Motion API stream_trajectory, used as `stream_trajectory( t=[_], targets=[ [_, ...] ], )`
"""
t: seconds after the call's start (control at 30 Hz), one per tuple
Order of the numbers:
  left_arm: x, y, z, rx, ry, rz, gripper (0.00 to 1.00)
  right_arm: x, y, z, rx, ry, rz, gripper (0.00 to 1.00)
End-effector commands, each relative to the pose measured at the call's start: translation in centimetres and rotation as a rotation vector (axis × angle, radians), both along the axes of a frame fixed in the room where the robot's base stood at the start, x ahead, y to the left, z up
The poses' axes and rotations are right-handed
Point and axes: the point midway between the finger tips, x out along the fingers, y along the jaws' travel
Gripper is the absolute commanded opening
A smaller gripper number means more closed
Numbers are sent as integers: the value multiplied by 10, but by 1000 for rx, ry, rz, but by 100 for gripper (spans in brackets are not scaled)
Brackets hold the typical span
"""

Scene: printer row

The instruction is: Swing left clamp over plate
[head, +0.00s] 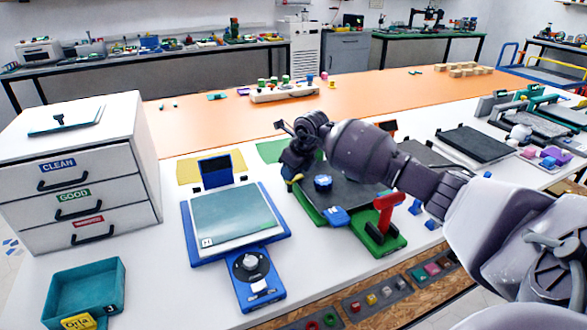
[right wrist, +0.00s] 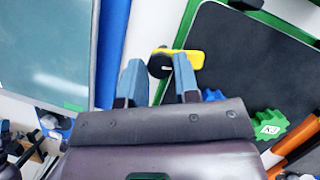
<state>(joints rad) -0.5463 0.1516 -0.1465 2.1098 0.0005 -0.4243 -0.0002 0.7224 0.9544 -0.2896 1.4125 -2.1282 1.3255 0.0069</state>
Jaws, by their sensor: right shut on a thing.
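The left clamp, a yellow arm with a black round knob (right wrist: 161,64), sits at the left edge of a black plate (right wrist: 243,58) in a green frame. In the right wrist view its yellow tip overlaps the plate's left border. My right gripper (right wrist: 158,78) is shut on this clamp, its two blue-grey fingers either side of it. In the head view my right gripper (head: 293,172) is at the plate's left side and hides most of the clamp. The plate also shows there (head: 345,193), partly behind my arm. My left gripper is not in view.
A blue-framed station with a glassy plate (head: 235,217) stands to the left. A white drawer cabinet (head: 85,185) and a teal bin (head: 82,290) are at far left.

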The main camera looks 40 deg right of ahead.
Motion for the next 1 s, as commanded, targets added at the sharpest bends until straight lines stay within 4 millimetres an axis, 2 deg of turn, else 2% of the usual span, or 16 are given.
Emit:
stream_trajectory(
  t=[0.03, 0.27, 0.5, 0.8, 0.83, 1.0],
  targets=[
    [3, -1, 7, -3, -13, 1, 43, 0, 0, 5, -2, -4, -34, 5],
    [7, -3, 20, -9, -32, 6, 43, 0, 1, 5, -1, -2, -199, 5],
    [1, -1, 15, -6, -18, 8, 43, -1, 2, 1, 0, 0, -290, 6],
    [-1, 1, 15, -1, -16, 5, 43, -1, 2, -1, 0, 2, -295, 5],
    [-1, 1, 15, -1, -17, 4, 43, -1, 2, -1, 0, 2, -295, 31],
    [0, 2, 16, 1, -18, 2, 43, -1, 2, -1, 0, 1, -294, 55]
  ],
)
